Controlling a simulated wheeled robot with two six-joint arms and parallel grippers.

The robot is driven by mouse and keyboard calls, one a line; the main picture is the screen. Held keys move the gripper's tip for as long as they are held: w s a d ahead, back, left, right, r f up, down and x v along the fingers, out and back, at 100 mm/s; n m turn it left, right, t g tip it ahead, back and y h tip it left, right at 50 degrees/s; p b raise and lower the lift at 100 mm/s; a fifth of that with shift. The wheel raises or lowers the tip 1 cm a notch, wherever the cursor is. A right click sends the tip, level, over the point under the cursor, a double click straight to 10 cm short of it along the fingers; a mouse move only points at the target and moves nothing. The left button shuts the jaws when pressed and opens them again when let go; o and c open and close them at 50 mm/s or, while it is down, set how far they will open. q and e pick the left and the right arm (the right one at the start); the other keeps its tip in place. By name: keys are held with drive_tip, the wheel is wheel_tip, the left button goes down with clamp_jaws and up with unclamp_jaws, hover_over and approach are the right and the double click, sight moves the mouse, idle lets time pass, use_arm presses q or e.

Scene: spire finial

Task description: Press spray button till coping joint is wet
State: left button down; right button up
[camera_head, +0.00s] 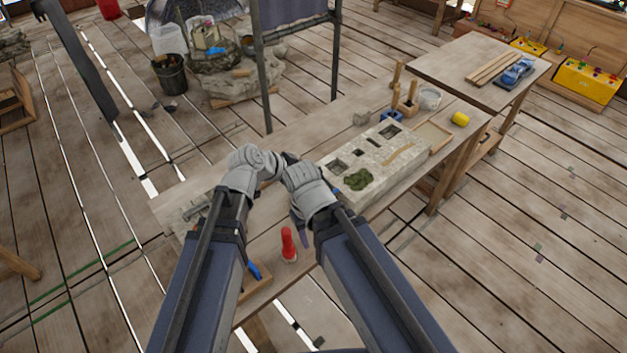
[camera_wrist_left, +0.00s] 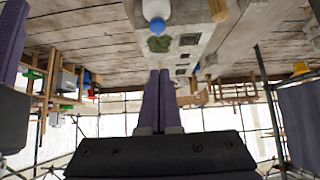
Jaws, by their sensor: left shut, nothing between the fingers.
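A pale stone block (camera_head: 375,160) with square holes and a patch of green moss (camera_head: 358,179) lies on the long wooden bench. The moss also shows in the left wrist view (camera_wrist_left: 158,44). My left gripper (camera_wrist_left: 158,72) has its purple fingers shut together, with nothing between them, pointing toward the block. In the head view the two wrists meet left of the block and hide the left fingertips. My right gripper (camera_head: 301,232) shows only a purple part below its wrist; its jaw is hidden. A white rounded object (camera_wrist_left: 155,9) is cut off at the top of the left wrist view. I cannot make out a spray button or joint.
A red bottle-like object (camera_head: 288,244) stands on the near bench edge. Another stone piece (camera_head: 192,215) lies at the bench's left end. A wooden frame (camera_head: 433,137), a white tub (camera_head: 430,98) and a yellow item (camera_head: 460,119) sit right of the block. A dark post (camera_head: 265,85) rises behind.

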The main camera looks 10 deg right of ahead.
use_arm(q)
drive_tip(key=b+x, duration=0.6)
drive_tip(key=x, duration=0.3)
drive_tip(key=shift+w+d+f+b, duration=0.1)
drive_tip(key=shift+d+f+b, duration=0.05)
drive_tip(key=shift+f+b, duration=0.25)
wheel_tip(320, 180, down, 2)
drive_tip(key=shift+d+f+b, duration=0.1)
drive_tip(key=shift+b, duration=1.05)
drive_tip(key=shift+f+b, duration=0.7)
